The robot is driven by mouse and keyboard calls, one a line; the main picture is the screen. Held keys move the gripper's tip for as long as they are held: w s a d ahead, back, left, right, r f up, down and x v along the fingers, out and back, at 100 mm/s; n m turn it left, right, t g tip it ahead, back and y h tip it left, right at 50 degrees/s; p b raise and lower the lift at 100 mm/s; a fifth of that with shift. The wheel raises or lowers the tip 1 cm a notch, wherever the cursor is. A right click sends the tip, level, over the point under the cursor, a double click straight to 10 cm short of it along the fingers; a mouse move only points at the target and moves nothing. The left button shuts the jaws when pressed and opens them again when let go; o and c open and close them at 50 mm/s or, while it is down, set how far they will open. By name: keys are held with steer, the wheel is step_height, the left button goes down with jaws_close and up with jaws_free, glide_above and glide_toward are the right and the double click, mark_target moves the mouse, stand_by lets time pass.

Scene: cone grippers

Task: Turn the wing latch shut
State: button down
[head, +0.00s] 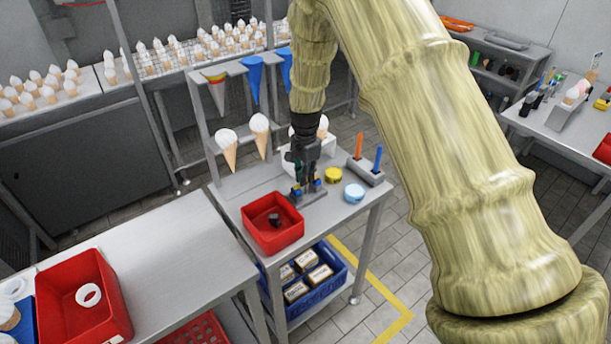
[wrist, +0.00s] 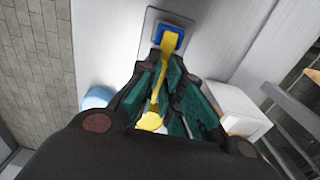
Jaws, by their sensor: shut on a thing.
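The wing latch (wrist: 170,36) shows in the wrist view as a yellow wing on a blue body, set on a grey plate. The yellow wing runs back between the teal pads of my gripper (wrist: 165,66), which is shut on it. In the head view my gripper (head: 307,184) points down at the small table, behind the red bin. There the latch is mostly hidden by the fingers, with only small blue and yellow bits showing. I cannot tell the wing's exact angle against its shut position.
A red bin (head: 250,238) with a dark piece in it stands in front of my gripper. A yellow tin (head: 333,174), a light blue tin (head: 354,193) and a grey holder (head: 363,173) with orange and blue sticks stand to the right. A cone rack (head: 205,135) stands behind.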

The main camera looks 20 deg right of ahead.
steer(key=shift+w+r, duration=0.1)
steer(key=shift+w, duration=0.05)
steer(key=c, duration=1.6)
jaws_free()
steer(key=shift+a, duration=0.1)
step_height(320, 180, up, 12)
